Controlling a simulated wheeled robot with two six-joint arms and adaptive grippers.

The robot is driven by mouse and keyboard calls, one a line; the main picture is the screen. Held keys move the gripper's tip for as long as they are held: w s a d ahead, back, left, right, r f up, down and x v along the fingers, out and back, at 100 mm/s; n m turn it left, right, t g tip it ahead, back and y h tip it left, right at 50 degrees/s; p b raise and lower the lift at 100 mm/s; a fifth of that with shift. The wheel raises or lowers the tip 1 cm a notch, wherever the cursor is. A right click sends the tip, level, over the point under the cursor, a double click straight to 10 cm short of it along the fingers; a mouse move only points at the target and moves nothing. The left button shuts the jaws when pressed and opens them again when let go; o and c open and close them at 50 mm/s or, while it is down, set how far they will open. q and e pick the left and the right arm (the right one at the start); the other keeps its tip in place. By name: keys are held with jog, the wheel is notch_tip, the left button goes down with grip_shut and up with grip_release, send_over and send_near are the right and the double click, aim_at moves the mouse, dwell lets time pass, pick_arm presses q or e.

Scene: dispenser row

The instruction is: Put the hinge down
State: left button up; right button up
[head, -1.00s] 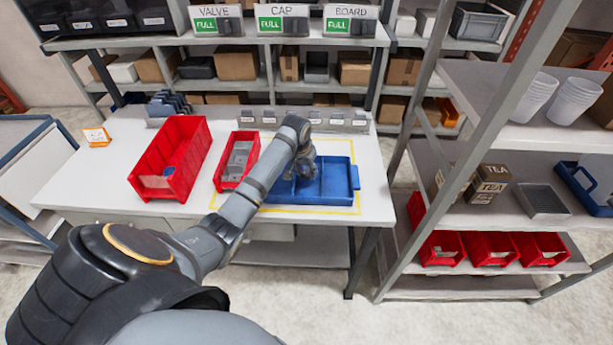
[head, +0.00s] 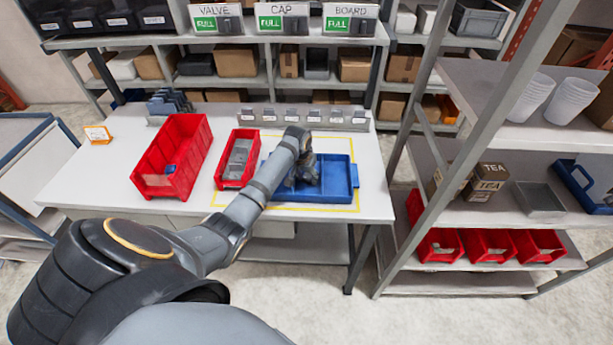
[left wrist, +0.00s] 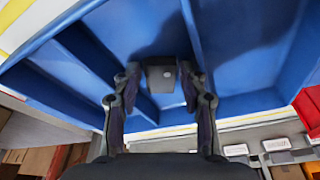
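The hinge (left wrist: 160,76) is a small dark grey block with a pale round spot. In the left wrist view it sits between the two fingers of my left gripper (left wrist: 160,84), which look closed on its sides. The gripper is over a middle part of the blue divided tray (head: 355,180), between dividers; it also shows in the left wrist view (left wrist: 240,45). In the head view my left gripper (head: 303,180) reaches down into the tray and hides the hinge. I cannot tell whether the hinge touches the tray floor. My right gripper is not in view.
A narrow red bin (head: 224,182) with grey parts stands left of the tray. A larger red bin (head: 150,183) holds a small blue item. A row of labelled grey slots (head: 335,126) stands behind the tray. A metal shelf (head: 510,138) stands at the right.

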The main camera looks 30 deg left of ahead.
pick_arm(q)
jog(key=shift+r, duration=0.1)
jog(key=shift+r, duration=0.3)
jog(key=b+v, duration=0.1)
jog(key=v, duration=1)
jog(key=shift+r, duration=0.25)
jog(key=shift+s+a, duration=0.1)
jog(key=shift+s, duration=0.05)
jog(key=shift+f, duration=0.1)
